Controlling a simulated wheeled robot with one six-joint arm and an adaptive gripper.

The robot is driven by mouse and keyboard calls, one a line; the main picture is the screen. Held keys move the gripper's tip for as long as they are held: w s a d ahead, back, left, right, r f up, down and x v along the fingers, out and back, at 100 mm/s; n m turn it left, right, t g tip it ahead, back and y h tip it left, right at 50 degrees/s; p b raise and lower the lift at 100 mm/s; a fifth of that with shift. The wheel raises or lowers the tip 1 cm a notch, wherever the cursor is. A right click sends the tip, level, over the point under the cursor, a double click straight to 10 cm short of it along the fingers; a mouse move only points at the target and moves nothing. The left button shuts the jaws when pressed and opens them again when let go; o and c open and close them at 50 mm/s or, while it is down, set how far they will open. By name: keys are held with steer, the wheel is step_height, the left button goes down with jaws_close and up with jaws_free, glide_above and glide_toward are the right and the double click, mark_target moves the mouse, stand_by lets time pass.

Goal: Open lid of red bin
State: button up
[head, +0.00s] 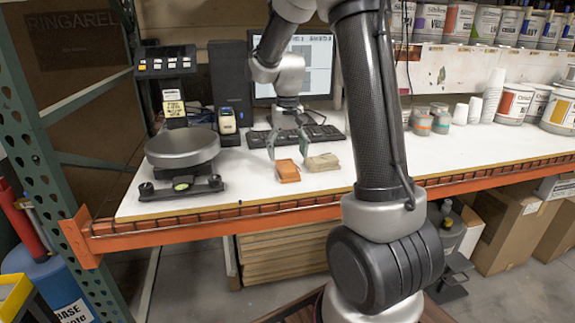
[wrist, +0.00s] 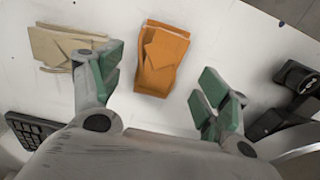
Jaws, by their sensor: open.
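A small orange, folded-looking item (head: 287,171) lies on the white bench; it also shows in the wrist view (wrist: 163,60), just beyond my fingertips and between them. It is the closest thing to red on the bench. No clear red bin with a lid shows. A similar beige item (head: 322,162) lies to its right in the head view and at upper left in the wrist view (wrist: 58,46). My gripper (head: 288,146) hangs above and behind the orange item. Its green-padded fingers (wrist: 158,85) are wide apart and hold nothing.
A scale (head: 182,147) stands to the left, with a keyboard (head: 318,134) and monitor (head: 318,60) behind my gripper. Small jars (head: 423,122) and paper cups (head: 494,97) stand to the right. An orange rail (head: 215,223) edges the bench. The front right of the bench is clear.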

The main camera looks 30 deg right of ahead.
mark_target(287, 166)
step_height(287, 166, up, 6)
steer(key=s+a+r+n+t, duration=0.1)
steer(key=s+r, duration=0.2)
steer(key=s, duration=0.7)
steer(key=s+a+r+n+t, duration=0.1)
steer(key=s+r, duration=0.3)
steer(key=s, duration=0.6)
steer(key=shift+a+t, duration=0.6)
steer(key=shift+a, duration=0.05)
steer(key=shift+n+t, duration=0.5)
steer(key=shift+n, duration=0.1)
steer(key=s, duration=0.1)
steer(key=s+f, duration=0.1)
steer(key=s, duration=0.3)
steer(key=shift+s+a+f, duration=0.2)
steer(key=shift+a+f, duration=0.05)
steer(key=shift+c, duration=0.5)
steer(key=shift+s+f, duration=0.1)
steer(key=shift+s, duration=0.1)
steer(key=c, duration=0.9)
steer(key=shift+w+a, duration=0.15)
steer(key=shift+a, duration=0.4)
